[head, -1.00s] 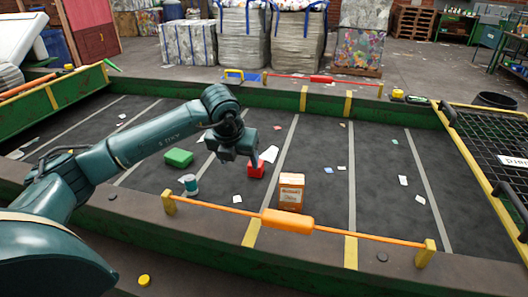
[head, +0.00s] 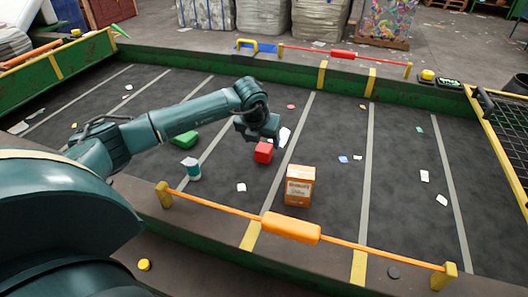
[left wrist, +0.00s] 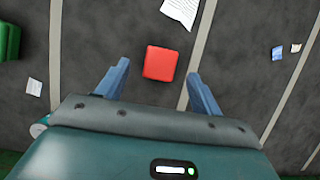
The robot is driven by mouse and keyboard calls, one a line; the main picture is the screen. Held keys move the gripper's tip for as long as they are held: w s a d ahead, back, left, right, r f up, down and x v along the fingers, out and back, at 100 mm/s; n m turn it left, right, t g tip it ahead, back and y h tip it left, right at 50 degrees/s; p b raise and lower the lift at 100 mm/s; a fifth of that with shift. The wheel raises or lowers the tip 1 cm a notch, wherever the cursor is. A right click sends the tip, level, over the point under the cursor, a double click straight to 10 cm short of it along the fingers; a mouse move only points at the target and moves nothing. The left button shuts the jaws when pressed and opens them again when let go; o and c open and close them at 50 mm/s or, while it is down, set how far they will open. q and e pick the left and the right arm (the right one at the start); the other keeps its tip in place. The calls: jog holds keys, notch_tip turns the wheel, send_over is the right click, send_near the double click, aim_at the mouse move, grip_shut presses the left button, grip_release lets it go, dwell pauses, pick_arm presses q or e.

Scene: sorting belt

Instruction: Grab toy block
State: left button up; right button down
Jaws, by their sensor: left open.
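The toy block appears to be the red cube (head: 263,153), lying on the dark belt (head: 325,135) near the middle of the head view. My left gripper (head: 263,134) is just above and behind it in that view, covering part of its top edge. In the left wrist view the red cube (left wrist: 160,63) shows between the spread blue fingers of my left gripper (left wrist: 158,75), a little toward their tips. The fingers are open, with a gap on each side of the cube. My right gripper is not in view.
An orange carton (head: 299,186) stands right of the cube. A green block (head: 184,139) and a white-and-teal can (head: 191,169) are to the left. Paper scraps lie about. An orange bar (head: 291,228) runs along the near belt edge. The belt's right side is mostly clear.

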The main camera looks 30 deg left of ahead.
aim_at(264, 147)
pick_arm(q)
jog(key=p+x, duration=0.1)
jog(key=x, duration=0.4)
jog(key=shift+w+f, duration=0.1)
jog(key=c, duration=1.1)
